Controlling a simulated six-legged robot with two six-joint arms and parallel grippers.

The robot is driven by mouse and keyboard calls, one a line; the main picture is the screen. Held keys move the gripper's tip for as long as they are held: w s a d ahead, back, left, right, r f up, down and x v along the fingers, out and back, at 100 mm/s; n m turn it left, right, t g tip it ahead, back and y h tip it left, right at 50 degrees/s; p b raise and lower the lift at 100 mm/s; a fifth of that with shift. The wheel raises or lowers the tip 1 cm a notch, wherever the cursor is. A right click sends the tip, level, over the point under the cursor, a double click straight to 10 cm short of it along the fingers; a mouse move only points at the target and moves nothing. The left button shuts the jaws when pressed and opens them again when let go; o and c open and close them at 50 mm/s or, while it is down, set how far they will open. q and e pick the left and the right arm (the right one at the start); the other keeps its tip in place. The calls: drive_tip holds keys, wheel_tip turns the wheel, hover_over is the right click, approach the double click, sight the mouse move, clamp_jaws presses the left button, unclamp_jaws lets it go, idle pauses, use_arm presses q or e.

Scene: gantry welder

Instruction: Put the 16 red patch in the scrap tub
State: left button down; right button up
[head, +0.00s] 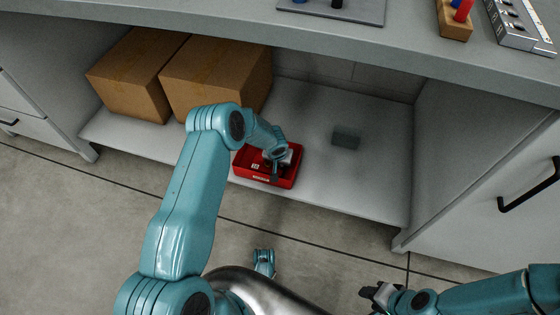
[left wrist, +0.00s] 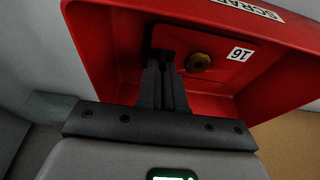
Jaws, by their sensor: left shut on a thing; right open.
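The red scrap tub (head: 262,179) stands on the low shelf under the worktop. In the left wrist view the tub (left wrist: 100,45) fills the top, its SCRAP label on the rim. My left gripper (head: 274,172) reaches down into the tub. In the left wrist view the gripper (left wrist: 160,65) is shut on the red patch (left wrist: 215,62), which carries a white 16 label and a brass-coloured knob. The patch is inside the tub's outline; whether it touches the floor I cannot tell. My right gripper (head: 375,293) is open and empty, low at the right.
Two cardboard boxes (head: 215,75) stand on the shelf behind and left of the tub. A dark grey block (head: 346,138) lies on the shelf to the right. The worktop (head: 330,38) overhangs the shelf. Shelf space around the block is free.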

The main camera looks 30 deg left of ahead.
use_arm(q)
drive_tip(key=shift+f, duration=0.2)
drive_tip(key=c, duration=1.7)
unclamp_jaws()
drive_tip(key=o, duration=0.5)
